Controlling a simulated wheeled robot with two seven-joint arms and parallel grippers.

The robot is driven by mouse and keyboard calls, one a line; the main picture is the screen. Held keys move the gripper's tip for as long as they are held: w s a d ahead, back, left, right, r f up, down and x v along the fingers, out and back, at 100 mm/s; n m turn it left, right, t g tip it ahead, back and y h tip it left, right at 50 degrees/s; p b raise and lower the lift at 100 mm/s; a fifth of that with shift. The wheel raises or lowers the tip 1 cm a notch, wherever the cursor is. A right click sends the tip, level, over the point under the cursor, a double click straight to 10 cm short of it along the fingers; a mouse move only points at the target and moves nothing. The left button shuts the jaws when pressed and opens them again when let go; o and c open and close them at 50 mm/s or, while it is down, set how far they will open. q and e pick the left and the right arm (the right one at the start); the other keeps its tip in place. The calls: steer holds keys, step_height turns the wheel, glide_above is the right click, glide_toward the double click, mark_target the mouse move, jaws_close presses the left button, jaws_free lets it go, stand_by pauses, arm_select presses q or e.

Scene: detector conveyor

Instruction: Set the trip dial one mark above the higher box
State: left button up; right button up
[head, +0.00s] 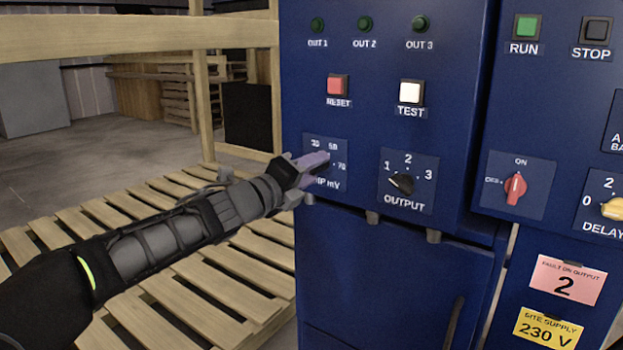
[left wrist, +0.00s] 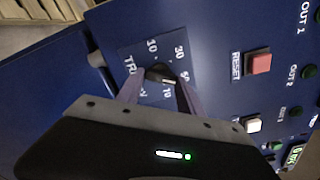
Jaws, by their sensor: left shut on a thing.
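The trip dial's plate (head: 341,146) is on the blue cabinet, left of the OUTPUT knob (head: 402,184). My left gripper (head: 314,165) reaches it from the left and covers most of the dial and part of its label. In the left wrist view the black trip knob (left wrist: 160,73) sits between the two purple-grey fingers of my left gripper (left wrist: 159,82), which is shut on it. The marks 10, 30, 50 and 70 show around the knob. Which mark the pointer is at is hard to tell. No boxes and no right gripper are in view.
RESET (head: 338,85) and TEST (head: 411,92) buttons sit above the dial. A red ON/OFF switch (head: 515,188) and yellow DELAY knob (head: 613,208) are to the right. A pink FAULT ON OUTPUT 2 label (head: 567,281) is below. Wooden slats (head: 215,285) lie left of the cabinet.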

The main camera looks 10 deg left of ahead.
arm_select(q)
steer(key=m+b, duration=0.1)
steer(key=m, duration=0.1)
steer(key=m+b, duration=0.1)
steer(key=m, duration=0.2)
steer(key=shift+f+m, duration=0.2)
steer(key=shift+m, duration=0.1)
steer(key=m+b, duration=0.1)
steer(key=m, duration=0.2)
steer(key=shift+m+b, duration=0.3)
steer(key=shift+w+a+m+b, duration=0.1)
steer(key=shift+m+b, duration=0.3)
steer(key=shift+m, duration=0.9)
steer(key=o, duration=1.4)
steer(key=shift+r, duration=0.1)
steer(key=v, duration=0.8)
